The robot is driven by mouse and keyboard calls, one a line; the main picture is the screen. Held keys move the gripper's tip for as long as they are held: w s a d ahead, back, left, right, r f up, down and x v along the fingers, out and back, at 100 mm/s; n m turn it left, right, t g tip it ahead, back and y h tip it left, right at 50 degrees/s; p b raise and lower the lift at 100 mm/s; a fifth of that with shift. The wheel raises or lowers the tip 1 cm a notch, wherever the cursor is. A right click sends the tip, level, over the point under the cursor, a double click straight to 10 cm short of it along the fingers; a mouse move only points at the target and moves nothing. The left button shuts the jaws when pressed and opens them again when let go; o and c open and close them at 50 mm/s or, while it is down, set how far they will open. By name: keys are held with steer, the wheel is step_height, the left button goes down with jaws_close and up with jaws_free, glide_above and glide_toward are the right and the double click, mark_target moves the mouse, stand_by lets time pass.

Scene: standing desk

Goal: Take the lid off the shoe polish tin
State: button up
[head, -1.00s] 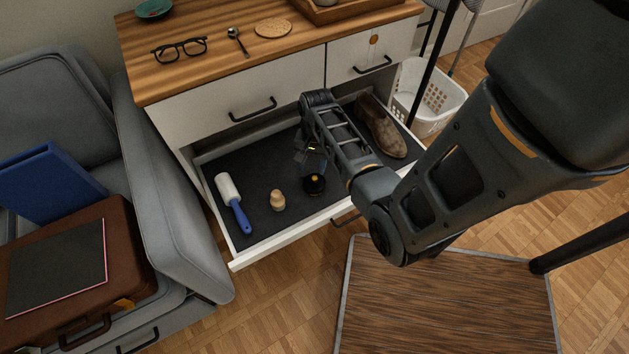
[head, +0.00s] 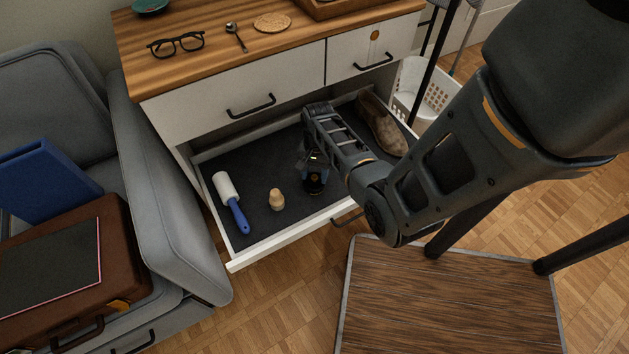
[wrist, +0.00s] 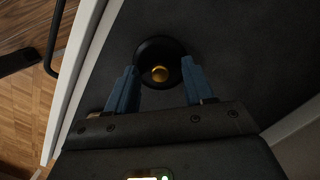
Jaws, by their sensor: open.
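The shoe polish tin (head: 314,185) is small, round and black, and sits on the dark lining of the open drawer. In the wrist view its black lid (wrist: 158,53) shows from above, with a gold knob-like centre. My gripper (head: 313,178) points down into the drawer over the tin and partly hides it in the head view. In the wrist view my gripper (wrist: 158,75) is open, with one blue finger on each side of the lid's near part. I cannot tell whether the fingers touch the lid.
In the drawer (head: 262,241), a wooden knobbed object (head: 277,200) and a lint roller (head: 231,202) lie left of the tin. A brown shoe (head: 382,126) lies to the right. The drawer's front wall is close to the tin. The desktop is above and behind.

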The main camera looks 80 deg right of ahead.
steer(key=shift+c, duration=0.3)
jaws_close()
steer(key=shift+r, duration=0.1)
